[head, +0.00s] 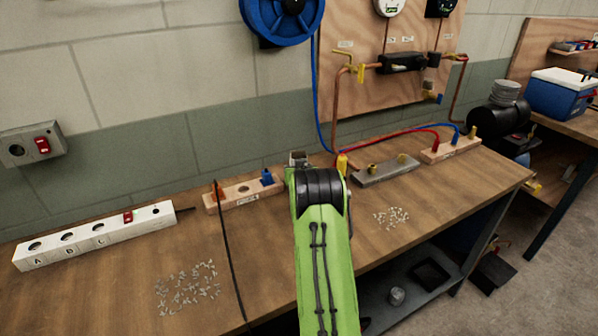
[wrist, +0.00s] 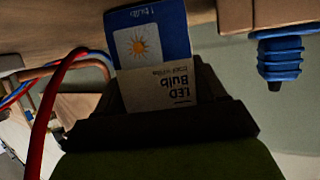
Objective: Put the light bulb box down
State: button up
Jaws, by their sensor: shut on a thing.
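The light bulb box (wrist: 152,50) shows in the wrist view, blue and pale cream with a sun picture and the words LED Bulb, upside down in that view. My gripper (wrist: 160,112) is shut on it, with the dark jaws around its lower part in the picture. The box's far end is near the brown wooden surface; I cannot tell whether it touches. In the head view my green arm reaches over the middle of the workbench (head: 275,230) and hides the box and most of the gripper.
A wooden block (head: 240,200) with orange and blue fittings stands left of my arm, crossed by a black cable. A white power strip (head: 95,236) lies farther left. A grey metal block (head: 386,172) and another wooden block (head: 450,151) stand right. Small pale pieces lie scattered (head: 187,288).

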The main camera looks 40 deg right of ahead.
jog(key=shift+f+b, duration=0.25)
jog(key=shift+b, duration=0.05)
jog(key=o, duration=1)
jog(key=shift+r, duration=0.1)
jog(key=shift+o, duration=0.2)
